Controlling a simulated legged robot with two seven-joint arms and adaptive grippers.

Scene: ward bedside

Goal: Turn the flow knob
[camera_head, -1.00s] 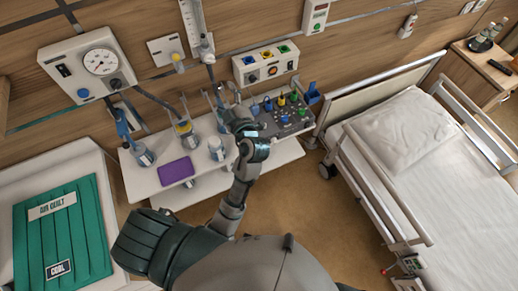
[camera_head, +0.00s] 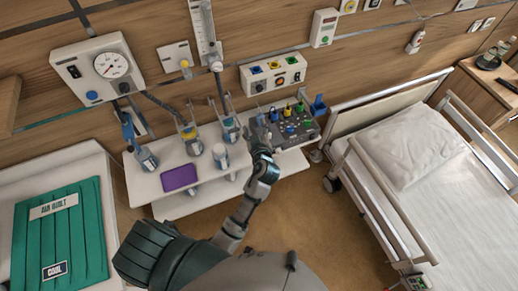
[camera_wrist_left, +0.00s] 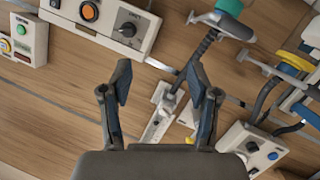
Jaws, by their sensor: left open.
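A black knob (camera_wrist_left: 128,25) sits on a white wall panel beside an orange button; the knob also shows in the head view (camera_head: 259,87). Another dark knob (camera_head: 124,87) is on the white gauge box at left. I cannot tell which is the flow knob, as the labels are not readable. My left gripper (camera_head: 256,130) is low in front of the wall panel, by the shelf's dark box; in the left wrist view its two fingers (camera_wrist_left: 160,85) are spread apart and empty. The black knob lies above and left of the gap, apart from the fingers. My right gripper is not in view.
The shelf (camera_head: 150,186) holds bottles, a purple tray (camera_head: 179,178) and a dark box (camera_head: 290,127) with coloured knobs. A flowmeter (camera_head: 207,30) hangs on the wall. The bed (camera_head: 450,210) stands at right. A green folded item (camera_head: 62,240) lies on a white surface at left.

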